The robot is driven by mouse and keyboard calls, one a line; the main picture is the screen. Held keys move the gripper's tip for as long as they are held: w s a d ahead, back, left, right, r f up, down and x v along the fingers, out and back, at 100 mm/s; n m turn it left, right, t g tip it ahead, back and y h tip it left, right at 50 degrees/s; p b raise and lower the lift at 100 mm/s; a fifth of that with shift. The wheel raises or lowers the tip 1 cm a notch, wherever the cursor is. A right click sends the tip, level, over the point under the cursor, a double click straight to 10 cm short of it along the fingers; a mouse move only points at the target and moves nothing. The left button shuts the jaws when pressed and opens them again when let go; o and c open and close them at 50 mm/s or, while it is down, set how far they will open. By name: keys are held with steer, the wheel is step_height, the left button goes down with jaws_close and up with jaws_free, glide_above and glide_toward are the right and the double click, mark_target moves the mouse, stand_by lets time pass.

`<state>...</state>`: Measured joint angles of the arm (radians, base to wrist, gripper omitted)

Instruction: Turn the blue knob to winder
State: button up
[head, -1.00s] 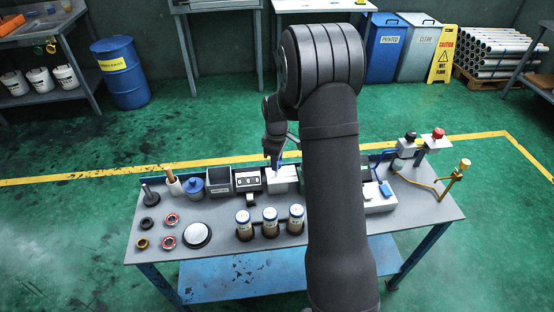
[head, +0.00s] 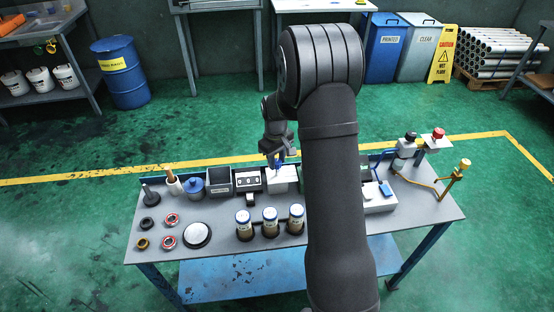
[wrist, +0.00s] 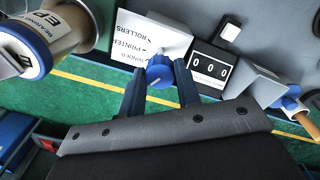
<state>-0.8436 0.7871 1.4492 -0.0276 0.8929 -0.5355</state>
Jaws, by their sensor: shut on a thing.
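The blue knob (wrist: 160,72) sits on the face of a white selector box (wrist: 157,38), whose printed labels read WINDER, PRINTER and ROLLERS. My gripper (wrist: 159,80) has one dark finger on each side of the knob and is shut on it. I cannot tell which label the knob points at.
A counter (wrist: 209,70) showing zeros is beside the selector box, with a grey bin (head: 219,181) further left in the head view. Several blue-capped canisters (head: 270,222) stand in front. My arm hides part of the bench (head: 229,251).

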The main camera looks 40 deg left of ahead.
steer(key=shift+m, duration=1.1)
steer(key=o, duration=1)
steer(key=shift+c, duration=0.2)
step_height(320, 180, up, 18)
steer(key=shift+s+f, duration=0.25)
steer(key=shift+a+f, duration=0.1)
steer(key=f, duration=1.7)
steer(key=shift+w+f, duration=0.15)
steer(key=shift+w, duration=0.1)
